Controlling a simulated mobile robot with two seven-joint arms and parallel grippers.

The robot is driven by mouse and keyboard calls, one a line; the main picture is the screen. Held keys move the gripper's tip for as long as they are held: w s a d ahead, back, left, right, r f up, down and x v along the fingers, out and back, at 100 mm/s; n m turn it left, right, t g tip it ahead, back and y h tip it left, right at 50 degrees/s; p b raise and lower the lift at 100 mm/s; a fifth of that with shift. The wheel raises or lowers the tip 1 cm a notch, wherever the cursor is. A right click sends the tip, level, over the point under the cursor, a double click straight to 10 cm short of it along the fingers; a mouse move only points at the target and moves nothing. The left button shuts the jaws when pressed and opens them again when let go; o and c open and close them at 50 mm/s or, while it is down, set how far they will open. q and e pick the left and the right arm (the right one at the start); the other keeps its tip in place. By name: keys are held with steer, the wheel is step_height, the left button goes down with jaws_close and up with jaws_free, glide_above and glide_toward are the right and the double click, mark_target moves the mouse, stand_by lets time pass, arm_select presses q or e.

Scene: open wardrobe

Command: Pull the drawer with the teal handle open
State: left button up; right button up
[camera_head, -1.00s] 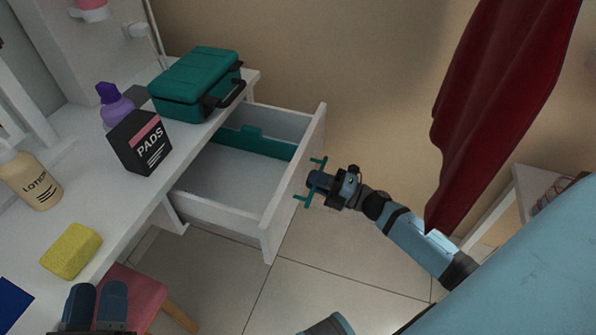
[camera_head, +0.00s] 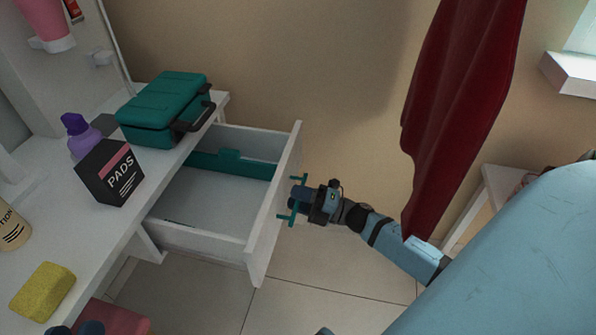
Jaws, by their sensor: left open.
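The white drawer (camera_head: 273,215) is pulled well out from under the white desk. Its teal handle (camera_head: 283,218) is on the front panel's outer face. My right gripper (camera_head: 300,197) is at the handle's middle, with its fingers around the bar and appearing closed on it; the handle's ends show above and below. My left gripper (camera_head: 78,328) shows only as dark fingertips at the bottom left edge, away from the drawer.
The desk (camera_head: 95,235) bears a teal case (camera_head: 160,105), a black PADS box (camera_head: 110,172), a purple bottle (camera_head: 80,137), a lotion bottle (camera_head: 10,228) and a yellow sponge (camera_head: 42,291). A red cloth (camera_head: 460,110) hangs at right. A pink stool (camera_head: 115,317) stands below.

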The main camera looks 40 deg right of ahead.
steer(key=shift+s+d+f, duration=0.1)
steer(key=shift+s+d, duration=0.1)
steer(key=shift+s, duration=0.05)
arm_select(q)
steer(key=f+p, duration=0.1)
steer(key=f, duration=0.1)
steer(key=a+f+g+y+p, duration=0.1)
steer(key=shift+w+f+g+y, duration=0.15)
steer(key=shift+f+g+y, duration=0.15)
steer(key=shift+f, duration=0.05)
arm_select(e)
steer(key=v, duration=1.3)
arm_select(q)
steer(key=shift+r, duration=0.1)
